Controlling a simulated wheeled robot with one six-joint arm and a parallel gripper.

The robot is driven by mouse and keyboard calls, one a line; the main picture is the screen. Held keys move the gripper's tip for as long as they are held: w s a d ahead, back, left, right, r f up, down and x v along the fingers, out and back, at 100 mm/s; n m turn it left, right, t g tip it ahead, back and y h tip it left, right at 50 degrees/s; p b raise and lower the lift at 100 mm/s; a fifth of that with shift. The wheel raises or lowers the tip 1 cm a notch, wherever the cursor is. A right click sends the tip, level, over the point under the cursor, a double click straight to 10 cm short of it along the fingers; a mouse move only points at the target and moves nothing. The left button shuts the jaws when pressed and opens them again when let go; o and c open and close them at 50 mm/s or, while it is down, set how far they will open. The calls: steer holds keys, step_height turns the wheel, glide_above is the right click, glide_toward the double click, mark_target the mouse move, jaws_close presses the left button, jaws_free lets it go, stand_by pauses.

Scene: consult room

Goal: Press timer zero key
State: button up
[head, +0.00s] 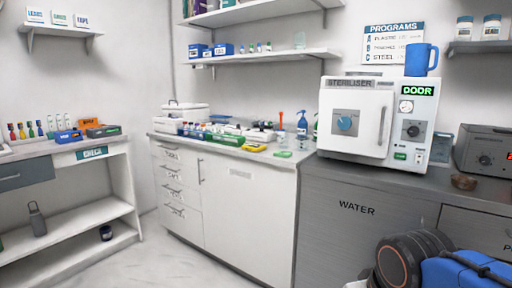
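The white steriliser (355,120) stands on the dark grey counter with its door closed. Its right-hand panel carries a lit green DOOR sign (417,90), a round gauge (406,106), a dial knob (413,130) and a small green key (400,156). I cannot make out which key, if any, is the timer zero key. My arm links show at the bottom right; my gripper's fingertips are not in view.
A blue mug (421,60) stands on the steriliser. Bottles and trays crowd the white counter (247,170) to the left. A shelved desk (75,215) stands far left; floor (170,262) between is clear.

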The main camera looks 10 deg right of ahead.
jaws_close()
stand_by(1.5)
